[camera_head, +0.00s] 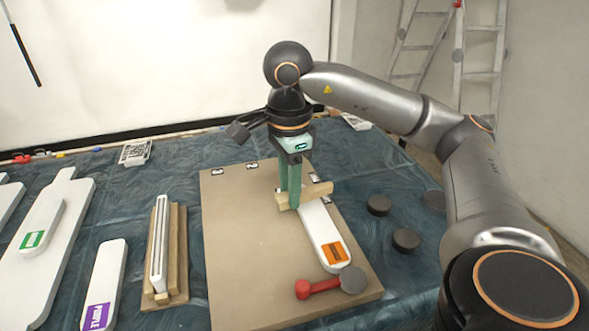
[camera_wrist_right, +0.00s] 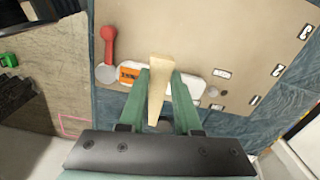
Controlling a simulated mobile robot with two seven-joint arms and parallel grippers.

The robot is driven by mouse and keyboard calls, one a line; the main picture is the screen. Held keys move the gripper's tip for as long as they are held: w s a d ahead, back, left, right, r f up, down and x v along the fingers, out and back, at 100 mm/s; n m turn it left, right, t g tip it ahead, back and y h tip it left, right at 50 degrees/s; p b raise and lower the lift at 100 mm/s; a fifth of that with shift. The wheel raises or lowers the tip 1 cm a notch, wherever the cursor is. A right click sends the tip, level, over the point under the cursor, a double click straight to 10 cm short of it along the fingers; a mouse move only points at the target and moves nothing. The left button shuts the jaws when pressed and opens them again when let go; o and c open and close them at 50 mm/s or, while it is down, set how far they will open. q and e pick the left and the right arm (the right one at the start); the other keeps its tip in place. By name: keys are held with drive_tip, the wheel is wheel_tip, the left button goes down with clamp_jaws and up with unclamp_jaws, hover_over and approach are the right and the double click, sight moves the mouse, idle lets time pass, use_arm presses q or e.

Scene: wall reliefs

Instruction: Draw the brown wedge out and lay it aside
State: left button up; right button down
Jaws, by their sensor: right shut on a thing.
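My right gripper (camera_head: 289,204) points down over the brown board (camera_head: 240,255) and is shut on a light brown wooden wedge (camera_head: 316,191). In the wrist view the wedge (camera_wrist_right: 157,98) sits lengthwise between the two green fingers. The wedge lies crosswise over the far end of a white bar with an orange label (camera_head: 318,226). I cannot tell whether wedge and bar touch. My left gripper is not in view.
A red-handled tool with a grey round head (camera_head: 323,285) lies at the board's near edge. Dark discs (camera_head: 406,240) lie on the blue cloth to the right. A wooden frame with a white strip (camera_head: 177,250) and white labelled pieces (camera_head: 107,275) are at left. The board's left part is clear.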

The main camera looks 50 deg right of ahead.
drive_tip(key=shift+w+a+p, duration=0.25)
drive_tip(key=shift+w+a, duration=0.2)
drive_tip(key=shift+a, duration=0.35)
drive_tip(key=shift+w+a+p, duration=0.25)
drive_tip(key=shift+w+a, duration=0.15)
drive_tip(key=shift+a, duration=0.35)
drive_tip(key=shift+w+a, duration=0.1)
drive_tip(key=shift+a, duration=0.1)
drive_tip(key=shift+r, duration=0.1)
wheel_tip(320, 180, up, 5)
drive_tip(key=p, duration=0.4)
idle(0.4)
